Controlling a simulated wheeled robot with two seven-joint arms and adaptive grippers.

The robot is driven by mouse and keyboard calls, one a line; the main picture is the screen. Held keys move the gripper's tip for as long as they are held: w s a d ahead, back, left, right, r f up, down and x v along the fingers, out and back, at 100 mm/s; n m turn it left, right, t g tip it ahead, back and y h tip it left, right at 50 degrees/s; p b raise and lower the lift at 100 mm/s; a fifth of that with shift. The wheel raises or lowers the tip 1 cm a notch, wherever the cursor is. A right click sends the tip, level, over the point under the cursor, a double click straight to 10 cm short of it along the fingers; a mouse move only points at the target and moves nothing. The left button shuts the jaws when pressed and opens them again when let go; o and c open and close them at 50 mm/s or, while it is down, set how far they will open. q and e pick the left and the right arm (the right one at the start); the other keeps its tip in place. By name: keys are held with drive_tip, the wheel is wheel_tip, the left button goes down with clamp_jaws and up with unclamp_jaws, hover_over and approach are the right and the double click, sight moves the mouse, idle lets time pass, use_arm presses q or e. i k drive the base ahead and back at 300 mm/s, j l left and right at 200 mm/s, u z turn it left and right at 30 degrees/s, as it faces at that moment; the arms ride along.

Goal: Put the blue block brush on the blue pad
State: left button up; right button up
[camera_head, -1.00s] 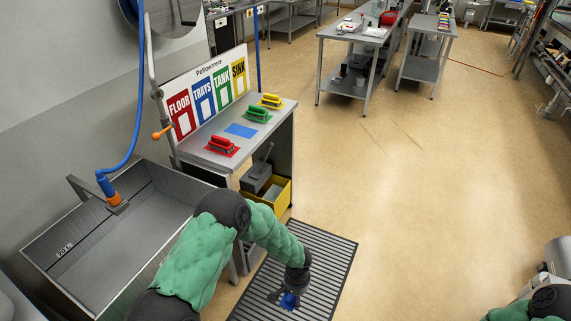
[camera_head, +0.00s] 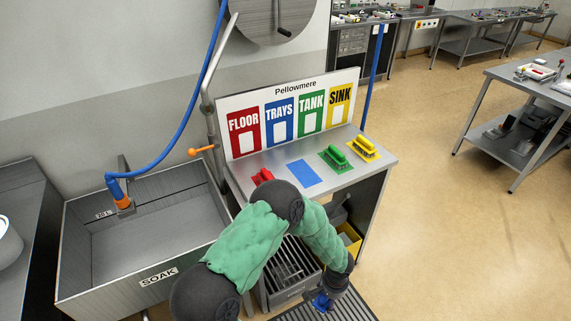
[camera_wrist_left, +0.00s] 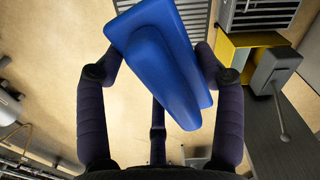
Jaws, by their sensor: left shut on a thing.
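The blue block brush (camera_wrist_left: 158,60) is between the fingers of my left gripper (camera_wrist_left: 160,75) in the left wrist view, and the gripper is shut on it. In the head view the brush (camera_head: 321,301) shows as a small blue patch at my left gripper (camera_head: 325,296), low over the floor mat in front of the bench. The blue pad (camera_head: 303,173) lies bare on the steel bench top, under the TRAYS panel. The left gripper is below and in front of the bench, apart from the pad. My right gripper is not in view.
A red brush (camera_head: 262,176) stands left of the pad, partly behind my arm. A green brush (camera_head: 335,156) and a yellow brush (camera_head: 364,147) stand to its right. The soak sink (camera_head: 160,277) is at left. A yellow bin (camera_head: 350,240) sits under the bench.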

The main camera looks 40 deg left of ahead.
sight(303, 172)
drive_tip(key=i+l+u, duration=0.25)
drive_tip(key=u, duration=0.15)
drive_tip(key=i+l+u, duration=0.65)
drive_tip(key=l+u, duration=0.15)
drive_tip(key=l, duration=0.15)
drive_tip(key=i+l+u, duration=0.2)
drive_tip(key=l+u, duration=0.2)
drive_tip(key=l, duration=0.1)
